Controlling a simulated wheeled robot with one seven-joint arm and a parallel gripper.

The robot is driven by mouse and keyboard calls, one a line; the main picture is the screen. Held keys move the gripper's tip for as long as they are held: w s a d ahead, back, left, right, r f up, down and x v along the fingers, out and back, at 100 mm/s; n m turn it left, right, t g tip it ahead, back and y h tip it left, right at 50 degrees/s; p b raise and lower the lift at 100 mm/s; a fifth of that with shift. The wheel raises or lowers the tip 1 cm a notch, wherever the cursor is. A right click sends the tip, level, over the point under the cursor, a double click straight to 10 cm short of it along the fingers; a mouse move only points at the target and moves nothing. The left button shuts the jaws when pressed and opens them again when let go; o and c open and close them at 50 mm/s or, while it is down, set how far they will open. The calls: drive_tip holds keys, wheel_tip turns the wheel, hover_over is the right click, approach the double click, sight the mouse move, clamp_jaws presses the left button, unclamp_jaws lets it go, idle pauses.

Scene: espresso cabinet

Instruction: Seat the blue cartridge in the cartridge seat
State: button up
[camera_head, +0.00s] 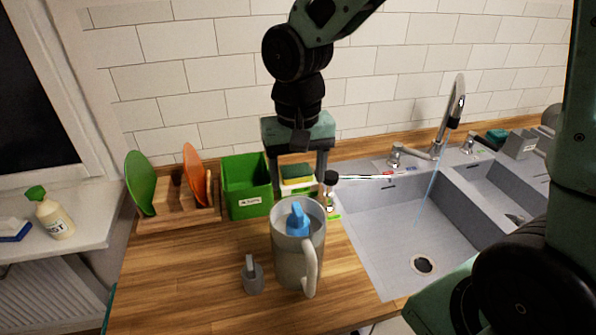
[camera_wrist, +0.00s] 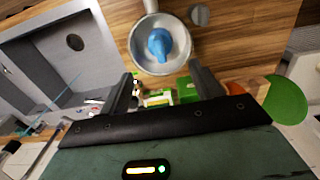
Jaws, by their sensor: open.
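A blue cartridge (camera_head: 298,218) sits inside the open top of a grey-white jug (camera_head: 286,258) on the wooden counter. Its upper part with a knob shows above the rim. In the wrist view the cartridge (camera_wrist: 159,46) stands in the middle of the round jug opening (camera_wrist: 137,62). Whether it is fully down in a seat I cannot tell; any seat inside is hidden. My gripper (camera_head: 298,188) is open and empty, pointing down behind the jug. In the wrist view its two fingers (camera_wrist: 163,75) are spread and apart from the cartridge.
A small grey lid-like piece (camera_head: 253,278) stands left of the jug. Behind are a green box (camera_head: 246,195), a rack with plates (camera_head: 165,210) and sponges (camera_head: 296,175). A sink (camera_head: 400,235) with running tap (camera_head: 448,115) lies right. The front left counter is clear.

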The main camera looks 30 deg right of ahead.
drive_tip(key=shift+s+a+r, duration=0.2)
drive_tip(key=shift+s+r, duration=0.05)
drive_tip(key=s+a+n, duration=0.3)
drive_tip(key=s+n, duration=0.2)
drive_tip(key=s, duration=0.3)
drive_tip(key=s+a+n, duration=0.3)
drive_tip(key=s+n, duration=0.2)
drive_tip(key=s, duration=0.3)
drive_tip(key=shift+s+f+y, duration=0.3)
